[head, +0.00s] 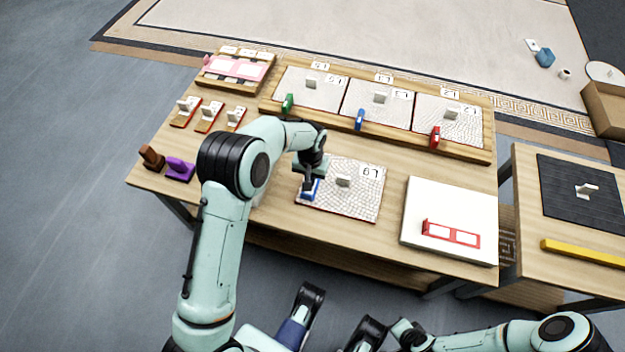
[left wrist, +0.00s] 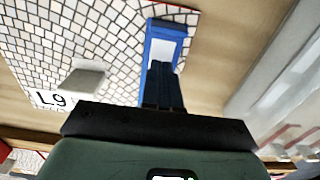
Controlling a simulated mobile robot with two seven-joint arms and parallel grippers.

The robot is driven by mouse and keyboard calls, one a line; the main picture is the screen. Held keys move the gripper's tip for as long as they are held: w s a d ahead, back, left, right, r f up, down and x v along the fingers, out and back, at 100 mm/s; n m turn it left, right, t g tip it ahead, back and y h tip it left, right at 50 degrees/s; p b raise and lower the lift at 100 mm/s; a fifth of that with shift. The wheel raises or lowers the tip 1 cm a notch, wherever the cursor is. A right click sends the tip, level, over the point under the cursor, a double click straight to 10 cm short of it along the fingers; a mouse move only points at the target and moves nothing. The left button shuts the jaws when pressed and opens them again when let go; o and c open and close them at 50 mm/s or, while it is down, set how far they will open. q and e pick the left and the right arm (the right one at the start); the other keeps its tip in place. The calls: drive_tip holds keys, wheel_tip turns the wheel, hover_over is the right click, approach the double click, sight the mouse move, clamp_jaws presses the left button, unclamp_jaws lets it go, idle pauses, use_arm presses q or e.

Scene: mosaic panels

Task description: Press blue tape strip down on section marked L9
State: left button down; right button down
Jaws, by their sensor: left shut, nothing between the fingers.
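The mosaic section marked L9 (head: 360,203) lies on the near middle of the wooden table, with a grey-white handle block standing on it. It also fills the upper left of the left wrist view (left wrist: 95,35). The blue tape strip (head: 307,196) lies along the left edge of L9. In the left wrist view the blue strip (left wrist: 149,50) shows a pale window. My left gripper (head: 309,184) is shut and empty, with its fingertips (left wrist: 162,68) over the strip; I cannot tell whether they touch it. My right arm is low at the bottom right, its fingers unclear.
Three mosaic panels in a wooden tray (head: 475,153) stand behind, with green, blue and red pieces at their front edges. A white board (head: 420,205) with a red strip (head: 451,234) lies right of L9. A purple tool (head: 180,170) and brown tool (head: 151,156) stand left.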

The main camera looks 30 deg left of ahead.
use_arm(q)
drive_tip(key=shift+f+b, duration=0.45)
drive_tip(key=shift+f, duration=0.4)
idle(0.4)
drive_tip(key=shift+r, duration=0.1)
idle(0.3)
wheel_tip(320, 180, up, 8)
drive_tip(key=p, duration=0.5)
idle(0.4)
idle(0.4)
